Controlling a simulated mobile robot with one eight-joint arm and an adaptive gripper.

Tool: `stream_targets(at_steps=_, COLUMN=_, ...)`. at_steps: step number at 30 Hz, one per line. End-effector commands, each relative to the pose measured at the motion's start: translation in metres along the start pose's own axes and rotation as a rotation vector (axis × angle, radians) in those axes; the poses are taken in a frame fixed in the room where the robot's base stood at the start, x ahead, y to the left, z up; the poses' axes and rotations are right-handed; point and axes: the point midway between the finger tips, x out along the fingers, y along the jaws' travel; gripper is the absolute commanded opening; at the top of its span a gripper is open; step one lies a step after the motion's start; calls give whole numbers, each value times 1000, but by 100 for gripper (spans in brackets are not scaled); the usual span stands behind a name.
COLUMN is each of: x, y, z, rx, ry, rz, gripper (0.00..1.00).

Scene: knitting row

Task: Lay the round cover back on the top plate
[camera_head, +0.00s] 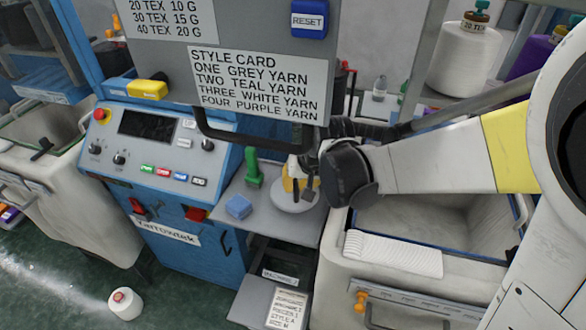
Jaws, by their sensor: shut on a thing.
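The round cover (291,202) is a pale grey disc at the right part of a grey shelf (275,228), beside the blue control cabinet. A yellow part shows above the disc, between the fingers. My gripper (298,183) comes in from the right and is shut on the cover at its upper middle. The gripper and wrist hide part of the disc. I cannot tell whether the disc touches the shelf or hangs just above it. I cannot make out which surface is the top plate.
A grey panel with a style card (257,83) and a black handle (255,142) hang close above. A large bin (410,282) stands right.

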Motion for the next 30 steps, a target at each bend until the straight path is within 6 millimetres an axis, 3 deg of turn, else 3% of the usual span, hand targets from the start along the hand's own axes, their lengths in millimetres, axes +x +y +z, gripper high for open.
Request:
stream_targets(at_steps=5, x=27, y=6, z=11, rx=0, ry=0, rz=0, gripper=0)
stream_targets(at_steps=17, x=31, y=7, z=13, rx=0, ry=0, rz=0, gripper=0)
stream_targets(at_steps=18, x=30, y=7, z=13, rx=0, ry=0, rz=0, gripper=20)
stream_targets(at_steps=19, x=30, y=7, z=13, rx=0, ry=0, rz=0, gripper=30)
stream_targets(at_steps=30, x=26, y=6, z=11, rx=0, ry=0, rz=0, gripper=30)
